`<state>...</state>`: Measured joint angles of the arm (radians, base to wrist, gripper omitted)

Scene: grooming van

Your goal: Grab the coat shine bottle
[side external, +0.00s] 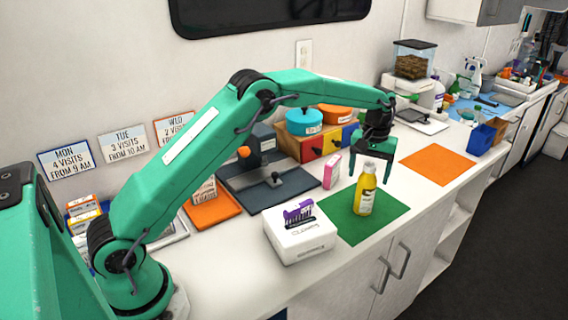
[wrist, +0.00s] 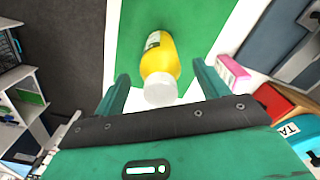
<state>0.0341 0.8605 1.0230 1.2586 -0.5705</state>
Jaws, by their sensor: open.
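A yellow bottle with a white cap and a pale label (side external: 365,194) stands upright on a green mat (side external: 378,229). I take it for the coat shine bottle, though its label is too small to read. My gripper (side external: 372,180) points down above and just behind it, open and empty. In the wrist view the bottle (wrist: 160,62) lies ahead between my two spread fingers (wrist: 163,85), with its cap nearest me. The fingers appear apart from it.
A pink box (side external: 332,171) stands left of the mat. A white box (side external: 299,236) with a purple comb sits at the mat's front left. An orange mat (side external: 437,164) to the right is bare. Drawers with round tins (side external: 304,122) stand behind.

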